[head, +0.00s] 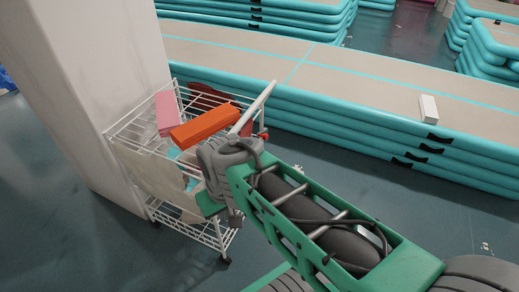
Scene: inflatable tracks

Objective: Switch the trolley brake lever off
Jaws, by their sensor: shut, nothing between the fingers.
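The trolley (122,127) is a white wire cart on small casters, left of centre, beside a pale pillar. My green arm reaches in from the lower right, and my grey gripper (224,158) is at the trolley's right side, in front of its upper basket. The gripper is shut and holds nothing; its fingertips are hard to make out. A pale slanted bar (258,102) rises just behind it; I cannot tell what it belongs to. A small red part (264,134) shows right of the gripper. I cannot make out the brake lever for certain; my arm hides part of that side.
A pink box (167,112) and an orange box (205,126) lie on the trolley. The pillar (90,80) stands close on its left. Stacked turquoise-edged inflatable tracks (350,75) run behind, with a white box (428,109) on top. Floor at lower left is clear.

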